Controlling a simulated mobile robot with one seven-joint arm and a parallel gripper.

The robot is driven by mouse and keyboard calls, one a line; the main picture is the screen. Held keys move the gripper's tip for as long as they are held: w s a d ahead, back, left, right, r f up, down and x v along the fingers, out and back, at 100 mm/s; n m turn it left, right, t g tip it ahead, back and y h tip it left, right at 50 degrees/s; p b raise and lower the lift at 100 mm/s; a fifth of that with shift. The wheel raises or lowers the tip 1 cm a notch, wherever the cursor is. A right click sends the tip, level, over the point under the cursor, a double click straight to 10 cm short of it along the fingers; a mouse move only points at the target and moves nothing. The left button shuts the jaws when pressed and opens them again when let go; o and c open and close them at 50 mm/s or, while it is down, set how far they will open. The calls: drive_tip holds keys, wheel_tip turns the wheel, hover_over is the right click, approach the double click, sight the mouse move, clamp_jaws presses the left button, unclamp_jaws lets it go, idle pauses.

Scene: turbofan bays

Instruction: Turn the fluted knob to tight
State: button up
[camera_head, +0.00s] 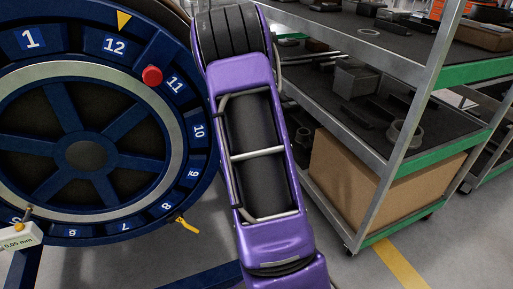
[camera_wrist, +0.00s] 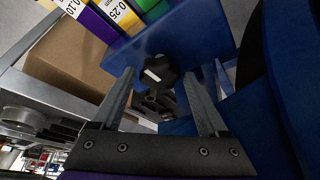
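The fluted knob (camera_wrist: 157,71) is black with a lobed edge and a white mark across its face. In the wrist view it stands out from the lower edge of a blue part (camera_wrist: 198,40). My gripper (camera_wrist: 159,75) is open, with its two grey fingers wide apart. The knob appears between the fingertips, but I cannot tell whether it is level with them or beyond them. No contact shows. The knob's base is partly hidden among dark cylindrical parts below it. In the head view neither the knob nor my gripper shows; my purple arm fills the middle.
A blue numbered wheel (camera_head: 95,204) with a red ball (camera_head: 152,76) stands at left in the head view. A metal shelf rack (camera_head: 398,150) with a cardboard box (camera_head: 345,175) stands at right. Coloured labelled blocks (camera_wrist: 118,14) sit above the knob in the wrist view.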

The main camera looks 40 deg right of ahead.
drive_tip(key=shift+o, duration=0.5)
drive_tip(key=shift+r, duration=0.1)
drive_tip(key=p+v, duration=0.2)
drive_tip(key=v, duration=1.5)
drive_tip(key=shift+s+a+p, duration=0.15)
drive_tip(key=shift+a+p, duration=0.05)
drive_tip(key=shift+p, duration=0.1)
drive_tip(key=shift+r, duration=0.1)
